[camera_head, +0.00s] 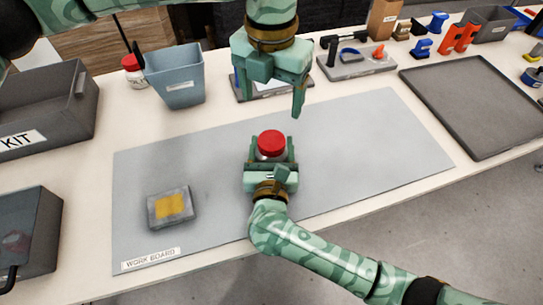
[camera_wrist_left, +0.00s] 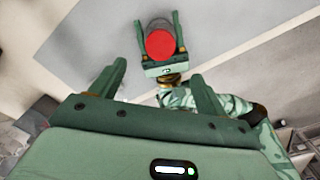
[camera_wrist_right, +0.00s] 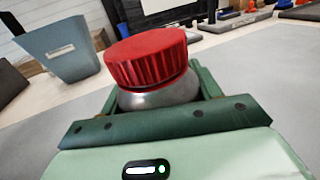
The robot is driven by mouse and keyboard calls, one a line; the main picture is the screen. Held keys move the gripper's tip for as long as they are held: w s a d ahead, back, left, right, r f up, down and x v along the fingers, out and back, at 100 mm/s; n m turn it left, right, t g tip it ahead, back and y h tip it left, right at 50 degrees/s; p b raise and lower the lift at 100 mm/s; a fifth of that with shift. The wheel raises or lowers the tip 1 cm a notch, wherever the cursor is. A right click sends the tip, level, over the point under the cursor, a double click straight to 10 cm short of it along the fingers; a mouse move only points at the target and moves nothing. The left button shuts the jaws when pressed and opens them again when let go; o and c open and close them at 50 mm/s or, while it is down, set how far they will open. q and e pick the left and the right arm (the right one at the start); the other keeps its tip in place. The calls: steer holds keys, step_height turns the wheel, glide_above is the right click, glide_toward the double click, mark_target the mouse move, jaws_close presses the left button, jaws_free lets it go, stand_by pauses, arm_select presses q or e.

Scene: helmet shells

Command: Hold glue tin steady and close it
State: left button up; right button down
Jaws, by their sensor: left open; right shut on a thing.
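The glue tin (camera_wrist_right: 160,96) is a silvery metal body with a ribbed red cap (camera_head: 271,143) on top. It stands over the work board, upright or nearly so. The cap also shows in the left wrist view (camera_wrist_left: 160,44). My right gripper (camera_head: 271,157) is shut on the tin's body, one finger on each side, below the cap. My left gripper (camera_head: 270,98) hangs above and behind the tin, open and empty, apart from the cap. Its two fingers (camera_wrist_left: 157,82) show spread in the left wrist view. The tin's lower part is hidden by my right gripper.
A grey work board (camera_head: 370,150) has much free room. A grey block with a yellow patch (camera_head: 171,207) lies on its left part. A blue-grey bin (camera_head: 174,77) and a red-capped white jar (camera_head: 135,72) stand behind. A KIT box (camera_head: 50,105) is left; an empty tray (camera_head: 475,105) is right.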

arm_select(q)
steer(key=shift+r, duration=0.55)
arm_select(e)
steer(key=shift+c, duration=1.3)
jaws_free()
steer(key=shift+s, duration=0.1)
arm_select(q)
step_height(320, 180, up, 2)
steer(key=shift+s+r+p, duration=0.15)
steer(key=shift+r+p, duration=0.1)
steer(key=shift+p, duration=0.65)
arm_select(e)
steer(key=s, duration=1.6)
steer(key=shift+a, duration=0.2)
